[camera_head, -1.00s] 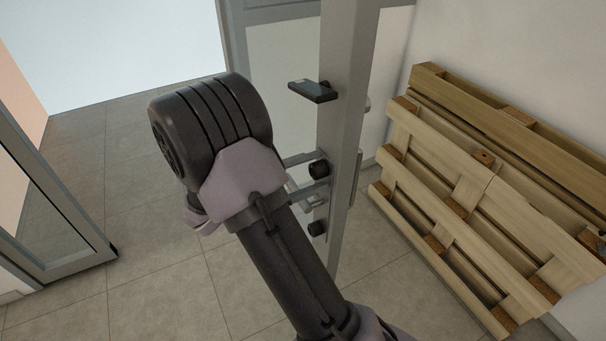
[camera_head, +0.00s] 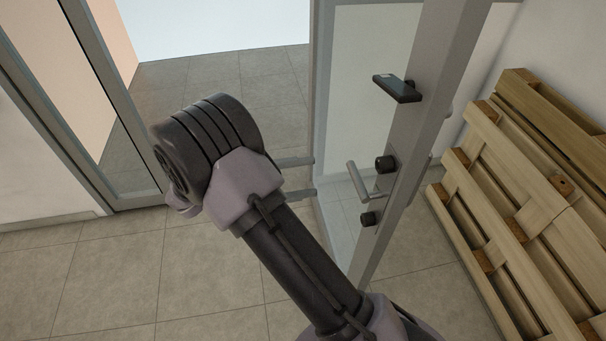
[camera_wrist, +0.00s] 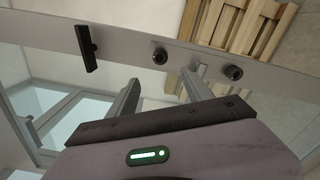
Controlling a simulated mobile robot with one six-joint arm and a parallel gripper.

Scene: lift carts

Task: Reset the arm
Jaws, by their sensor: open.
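My gripper (camera_head: 313,177) is open; its two fingers show past my wrist in the head view, pointing right toward the door edge. In the wrist view my gripper (camera_wrist: 160,77) has its fingers spread with nothing held between them. The grey door (camera_head: 425,95) stands open, its edge frame running from top to bottom. It carries a lever handle (camera_head: 360,181), right of my fingertips and seemingly apart from them. Two black round lock parts (camera_head: 385,163) sit by the handle. A black latch piece (camera_head: 397,88) sits higher up; it also shows in the wrist view (camera_wrist: 87,48).
Wooden pallets (camera_head: 540,190) lean against the wall at right. A glass panel with a grey frame (camera_head: 95,90) stands at left. Tiled floor (camera_head: 110,280) is clear at lower left, and the doorway (camera_head: 225,90) is open at the back.

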